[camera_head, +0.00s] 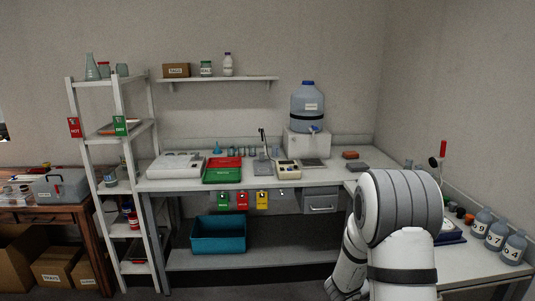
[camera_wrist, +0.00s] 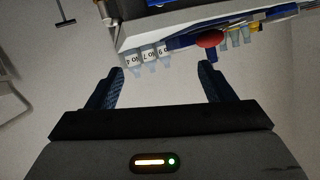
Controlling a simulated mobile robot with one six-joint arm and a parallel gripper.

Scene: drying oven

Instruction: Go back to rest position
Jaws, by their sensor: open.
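My gripper (camera_wrist: 160,85) shows in the wrist view with its two dark blue fingers wide apart and nothing between them. In the head view my white arm fills the lower right, in front of the right-hand bench (camera_head: 480,262), and my fingers cannot be made out. The fingers look apart from all of these.
The back bench (camera_head: 165,184) carries a red tray (camera_head: 224,162), a green tray (camera_head: 221,176) and instruments. Several bottles (camera_head: 496,236) stand on the right-hand bench. A white shelf rack (camera_head: 147,105) stands at left. A blue bin (camera_head: 218,234) sits on the lower shelf.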

